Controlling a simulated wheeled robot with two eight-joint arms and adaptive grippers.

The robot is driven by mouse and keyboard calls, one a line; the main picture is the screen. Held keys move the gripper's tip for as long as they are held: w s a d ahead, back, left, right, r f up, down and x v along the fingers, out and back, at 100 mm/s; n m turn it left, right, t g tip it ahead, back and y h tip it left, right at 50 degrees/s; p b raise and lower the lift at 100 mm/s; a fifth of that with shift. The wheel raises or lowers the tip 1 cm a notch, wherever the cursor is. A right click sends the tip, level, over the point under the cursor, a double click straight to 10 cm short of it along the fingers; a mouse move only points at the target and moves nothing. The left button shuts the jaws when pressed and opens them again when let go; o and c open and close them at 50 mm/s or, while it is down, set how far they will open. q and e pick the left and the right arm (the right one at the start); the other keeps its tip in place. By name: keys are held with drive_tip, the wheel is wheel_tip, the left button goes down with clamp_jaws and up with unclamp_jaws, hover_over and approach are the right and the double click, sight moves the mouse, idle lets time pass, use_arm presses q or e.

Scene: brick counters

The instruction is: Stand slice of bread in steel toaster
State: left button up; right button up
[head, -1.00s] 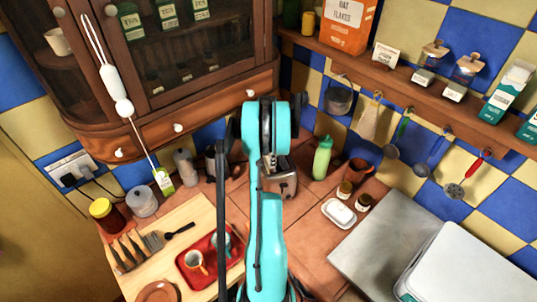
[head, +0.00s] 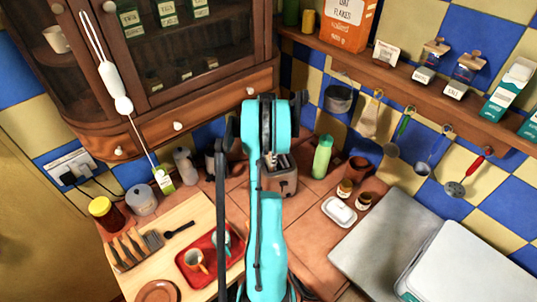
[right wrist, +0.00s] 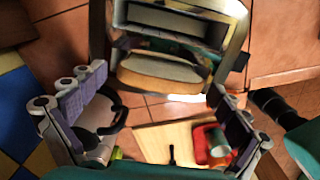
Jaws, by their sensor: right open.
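The steel toaster (head: 287,182) stands on the tiled counter, partly behind my right arm in the head view. In the right wrist view the toaster (right wrist: 238,45) fills the top, with a dark, empty-looking slot farther away. The slice of bread (right wrist: 160,74) lies crosswise at the toaster's nearer slot, its crust edge up. It looks set in that slot, but its lower part is hidden. My right gripper (right wrist: 158,82) is open, its fingers spread apart on either side of the bread without visible contact. My left gripper is not in view.
A green bottle (head: 322,157), brown mug (head: 358,169) and white butter dish (head: 339,211) stand right of the toaster. A red tray (head: 188,261) with cups sits on the wooden board (head: 190,215) at left. A cabinet (head: 180,95) overhangs the back left.

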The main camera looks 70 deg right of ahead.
wheel_tip(320, 180, up, 11)
idle(0.3)
drive_tip(key=shift+w+a, duration=0.15)
idle(0.5)
drive_tip(key=w+a+m+t+h+b, duration=0.1)
drive_tip(key=w+a+b, duration=0.4)
drive_tip(key=w+a, duration=0.7)
drive_tip(key=w+a+f+m+t+h+b, duration=0.1)
drive_tip(key=w+a+b, duration=0.25)
drive_tip(key=a, duration=0.55)
drive_tip(key=w+a+m+t+b, duration=0.15)
drive_tip(key=w+a, duration=0.25)
drive_tip(key=a, duration=0.6)
drive_tip(key=s+a+f+m+t+y+b, duration=0.1)
drive_tip(key=a+f+b, duration=0.3)
drive_tip(key=a, duration=0.9)
drive_tip(key=s+a+f+m+t+y+b, duration=0.1)
drive_tip(key=s+a+f+m+t+b, duration=0.1)
drive_tip(key=a+f, duration=0.5)
drive_tip(key=s+a+t+b, duration=0.1)
drive_tip(key=s+a+b, duration=0.1)
drive_tip(key=a, duration=0.4)
drive_tip(key=shift+a+f+b, duration=0.25)
drive_tip(key=shift+f+b, duration=0.05)
drive_tip(key=shift+f, duration=0.05)
